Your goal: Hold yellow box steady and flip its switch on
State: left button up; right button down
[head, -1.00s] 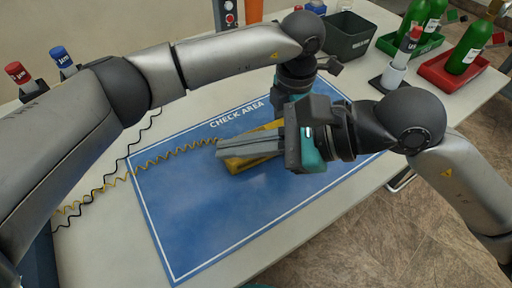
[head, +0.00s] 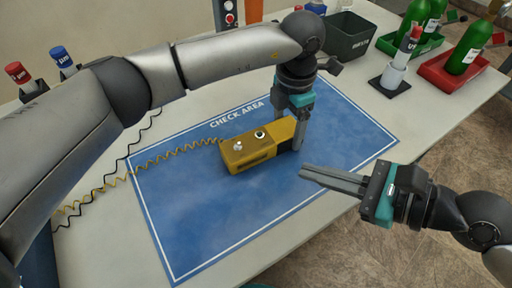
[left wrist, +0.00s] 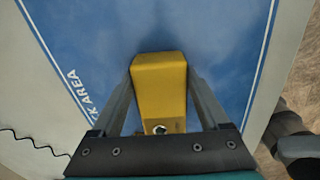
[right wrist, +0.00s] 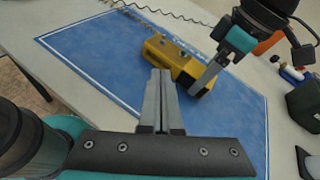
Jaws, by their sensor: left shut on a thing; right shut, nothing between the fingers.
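The yellow box (head: 250,153) lies on the blue check-area mat (head: 215,215). A small silver switch (head: 238,146) and a dark round knob (head: 259,134) show on its top. A coiled yellow cord runs from its left end. My left gripper (head: 298,145) points down and is shut on the box's right end, with a finger on each side in the left wrist view (left wrist: 160,90). My right gripper (head: 303,172) is shut and empty, to the right of the box and apart from it. The right wrist view shows its fingers together (right wrist: 160,75) with the box (right wrist: 168,55) beyond.
A dark grey bin (head: 347,36), a green tray (head: 410,43) and a red tray (head: 450,70) with green bottles stand at the back right. The front of the mat is clear.

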jog(key=shift+s+d+f, duration=0.15)
jog(key=shift+d+f, duration=0.1)
jog(key=shift+d, duration=0.35)
send_near(240, 146)
jog(key=f, duration=0.2)
jog(key=w+a+f, duration=0.1)
jog(key=shift+a+f, duration=0.1)
jog(key=a, duration=0.1)
jog(key=w+a+r, duration=0.1)
jog(key=shift+a, duration=0.3)
jog(key=shift+w+a+r, duration=0.15)
jog(key=shift+w+a, duration=0.1)
jog(key=shift+a, duration=0.2)
